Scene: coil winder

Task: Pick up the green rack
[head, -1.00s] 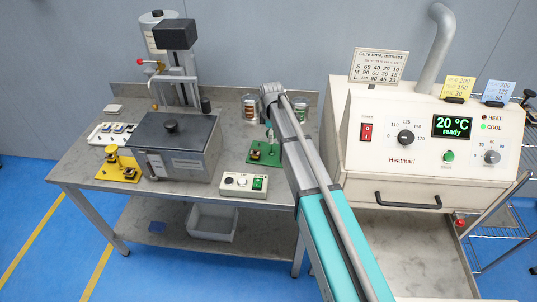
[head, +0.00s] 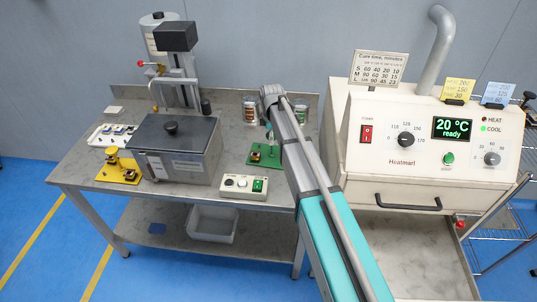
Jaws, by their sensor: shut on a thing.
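The green rack (head: 259,162) stands on the grey bench, left of my arm, with a small dark and copper-coloured part on its base. My arm reaches in from the lower right and covers the rack's right side. My gripper (head: 269,132) points down at the rack's upright part, below the arm's end. It is mostly hidden by my arm, with only a small piece showing. It is shut on the rack. The rack's base looks level; I cannot tell whether it touches the bench.
A yellow rack (head: 118,172), a white tray (head: 103,141) and a dark-lidded box (head: 172,160) are on the left. A control box (head: 243,187) is in front of the green rack. Cans (head: 250,109) stand behind it. The white oven (head: 432,150) is on the right.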

